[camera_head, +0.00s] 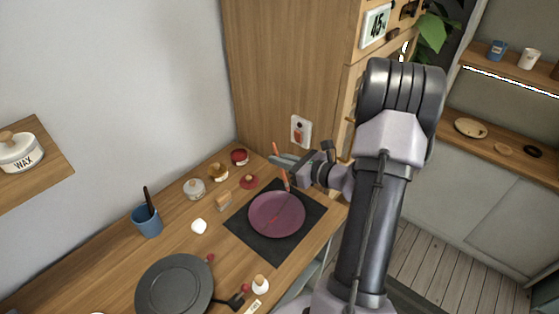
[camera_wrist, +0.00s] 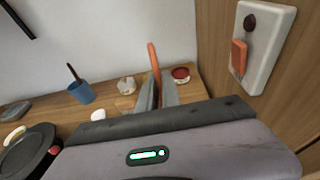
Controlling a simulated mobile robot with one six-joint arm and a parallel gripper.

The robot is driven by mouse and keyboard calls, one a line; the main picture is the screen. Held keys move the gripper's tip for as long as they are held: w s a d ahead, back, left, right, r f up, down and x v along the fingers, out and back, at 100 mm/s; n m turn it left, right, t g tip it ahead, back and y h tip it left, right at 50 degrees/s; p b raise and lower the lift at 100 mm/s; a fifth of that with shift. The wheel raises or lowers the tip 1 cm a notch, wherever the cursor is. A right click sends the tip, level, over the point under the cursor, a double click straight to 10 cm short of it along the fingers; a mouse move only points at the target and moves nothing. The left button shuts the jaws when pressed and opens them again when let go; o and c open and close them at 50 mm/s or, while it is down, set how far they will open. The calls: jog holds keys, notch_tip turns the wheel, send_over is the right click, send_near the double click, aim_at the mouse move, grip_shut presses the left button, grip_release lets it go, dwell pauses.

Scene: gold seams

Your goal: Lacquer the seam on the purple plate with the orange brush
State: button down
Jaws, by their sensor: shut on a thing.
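The purple plate (camera_head: 270,221) lies on a black mat (camera_head: 303,222) on the wooden counter. A red seam line (camera_head: 283,213) shows on its face. My gripper (camera_head: 283,164) is above the plate's far edge, shut on the orange brush (camera_head: 286,180), whose handle sticks up above the fingers and whose lower end points down towards the plate. I cannot tell whether the tip touches it. In the wrist view the orange brush (camera_wrist: 153,60) stands upright between my gripper's fingers (camera_wrist: 157,95); its lower part and the plate are hidden there by my gripper.
Small pots, including a red one (camera_head: 239,157) and a white one (camera_head: 194,188), stand along the back of the counter. A blue cup (camera_head: 147,221) and a dark round plate (camera_head: 174,286) are at left. A wooden cabinet wall (camera_head: 285,80) rises close behind my gripper.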

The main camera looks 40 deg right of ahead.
jog(key=shift+r+p, duration=0.95)
jog(key=shift+r, duration=0.55)
